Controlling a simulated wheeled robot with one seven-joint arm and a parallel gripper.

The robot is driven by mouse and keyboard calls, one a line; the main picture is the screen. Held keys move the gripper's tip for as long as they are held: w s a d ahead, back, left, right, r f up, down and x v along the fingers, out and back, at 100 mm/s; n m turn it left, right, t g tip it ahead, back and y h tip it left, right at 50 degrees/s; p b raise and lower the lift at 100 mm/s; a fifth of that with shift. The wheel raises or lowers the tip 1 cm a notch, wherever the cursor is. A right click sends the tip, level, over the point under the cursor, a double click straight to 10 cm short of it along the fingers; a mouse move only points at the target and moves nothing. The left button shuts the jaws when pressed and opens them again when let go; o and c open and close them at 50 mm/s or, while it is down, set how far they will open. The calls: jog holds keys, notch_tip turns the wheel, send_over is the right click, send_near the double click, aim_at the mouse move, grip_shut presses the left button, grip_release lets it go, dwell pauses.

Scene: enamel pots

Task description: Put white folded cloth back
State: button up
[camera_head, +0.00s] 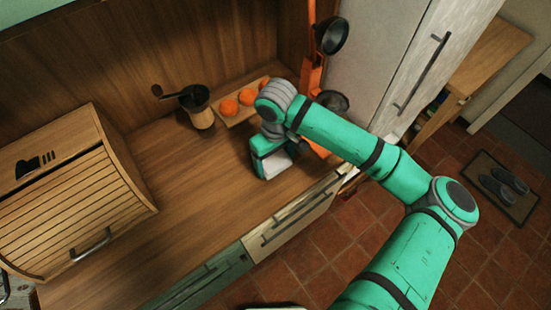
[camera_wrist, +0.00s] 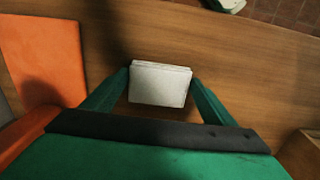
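The white folded cloth (camera_wrist: 160,84) is a small, layered, nearly square stack. In the wrist view it fills the gap between the two green fingers of my gripper (camera_wrist: 160,78), with a finger against each side. In the head view the cloth (camera_head: 275,165) shows as a white patch between the fingers of my gripper (camera_head: 274,172), low over the right part of the wooden counter (camera_head: 190,240). My gripper looks shut on it. Whether the cloth touches the counter or is just above it is hard to tell.
A board with several oranges (camera_head: 229,107) and a grinder (camera_head: 198,108) stand at the back. A wooden bread box (camera_head: 75,205) is at left. Drawers (camera_head: 290,222) line the front edge; the middle counter is clear.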

aim_at(276, 163)
jog(key=shift+o, duration=0.9)
notch_tip(276, 163, up, 12)
jog(key=shift+r, duration=0.2)
jog(key=shift+d, duration=0.1)
